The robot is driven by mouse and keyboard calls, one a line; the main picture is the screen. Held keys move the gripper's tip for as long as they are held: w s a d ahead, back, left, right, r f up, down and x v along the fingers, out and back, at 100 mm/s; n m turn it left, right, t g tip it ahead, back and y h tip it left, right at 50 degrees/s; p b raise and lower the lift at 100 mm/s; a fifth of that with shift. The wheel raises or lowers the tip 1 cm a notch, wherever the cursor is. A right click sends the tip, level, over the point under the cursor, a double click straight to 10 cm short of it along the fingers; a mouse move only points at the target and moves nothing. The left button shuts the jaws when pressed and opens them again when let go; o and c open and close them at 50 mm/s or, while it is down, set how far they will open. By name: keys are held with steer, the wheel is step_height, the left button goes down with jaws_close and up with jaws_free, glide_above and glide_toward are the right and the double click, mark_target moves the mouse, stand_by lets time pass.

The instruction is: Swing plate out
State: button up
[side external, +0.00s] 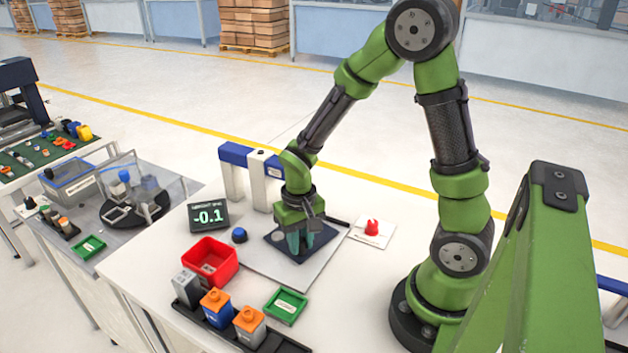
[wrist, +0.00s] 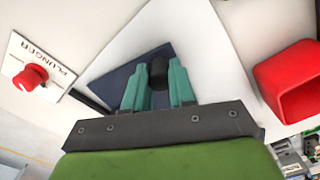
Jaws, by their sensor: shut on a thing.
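The dark navy plate (side external: 325,236) lies flat on a white board on the table, under my gripper. It also shows in the wrist view (wrist: 118,76), partly hidden by the fingers. My gripper (side external: 299,247) points down over the plate. In the wrist view its teal fingers (wrist: 158,78) are shut on a black round knob (wrist: 159,66) that stands over the plate. The side view hides the knob behind the fingers, and I cannot tell how it joins the plate.
A red plunger knob (side external: 371,228) sits right of the plate. A display (side external: 208,216) reading -0.1, a blue button (side external: 239,235) and a red bin (side external: 228,267) stand left. A blue-and-white frame (side external: 231,172) rises behind. A green tray (side external: 285,306) and several rack blocks (side external: 216,307) are in front.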

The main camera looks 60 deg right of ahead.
steer(key=shift+a, duration=0.2)
steer(key=shift+w+a, duration=0.45)
steer(key=shift+a, duration=0.4)
steer(key=shift+w+a, duration=0.55)
steer(key=shift+a, duration=0.2)
steer(key=shift+w+a, duration=0.65)
steer(key=shift+w, duration=0.15)
